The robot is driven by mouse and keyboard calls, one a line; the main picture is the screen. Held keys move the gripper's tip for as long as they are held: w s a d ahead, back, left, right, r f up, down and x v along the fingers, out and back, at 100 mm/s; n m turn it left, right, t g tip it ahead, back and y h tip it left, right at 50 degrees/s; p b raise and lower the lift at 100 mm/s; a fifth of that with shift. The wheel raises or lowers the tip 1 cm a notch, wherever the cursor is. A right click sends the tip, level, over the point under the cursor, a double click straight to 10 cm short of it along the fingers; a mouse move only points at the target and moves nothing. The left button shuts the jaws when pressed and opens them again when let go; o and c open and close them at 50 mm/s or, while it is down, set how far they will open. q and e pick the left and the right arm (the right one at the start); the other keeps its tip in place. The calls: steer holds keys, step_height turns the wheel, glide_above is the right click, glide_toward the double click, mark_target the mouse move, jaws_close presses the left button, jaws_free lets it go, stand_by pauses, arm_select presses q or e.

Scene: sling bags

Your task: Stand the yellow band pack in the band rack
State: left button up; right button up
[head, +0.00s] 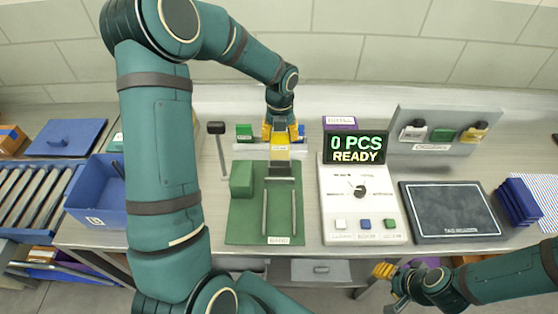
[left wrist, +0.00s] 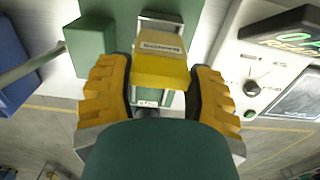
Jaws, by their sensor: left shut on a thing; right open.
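The yellow band pack (head: 280,154) is held in my left gripper (head: 281,131), which points down at the back of the worktop. In the left wrist view the pack (left wrist: 161,72), with a pale labelled face, sits between the yellow fingers of my left gripper (left wrist: 158,95). A low pale rack (head: 252,147), which looks like the band rack, stands behind the green board. A green pack (head: 244,132) shows on its left and a blue one (head: 301,132) on its right. The gripper hides its middle, so I cannot tell whether the yellow pack touches it. My right gripper (head: 386,275) is open, near the front edge.
A green board (head: 243,219) with a green block (head: 242,179) and metal rails lies in front of the rack. A thin post (head: 219,146) stands left. A counter (head: 362,205) with a display stands right. A blue bin (head: 94,192) is further left.

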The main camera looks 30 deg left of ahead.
arm_select(q)
steer(key=shift+r, duration=0.1)
steer(key=shift+r+p, duration=0.6)
steer(key=shift+r, duration=1.3)
arm_select(e)
steer(key=shift+r, duration=0.5)
arm_select(q)
steer(key=shift+w, duration=0.1)
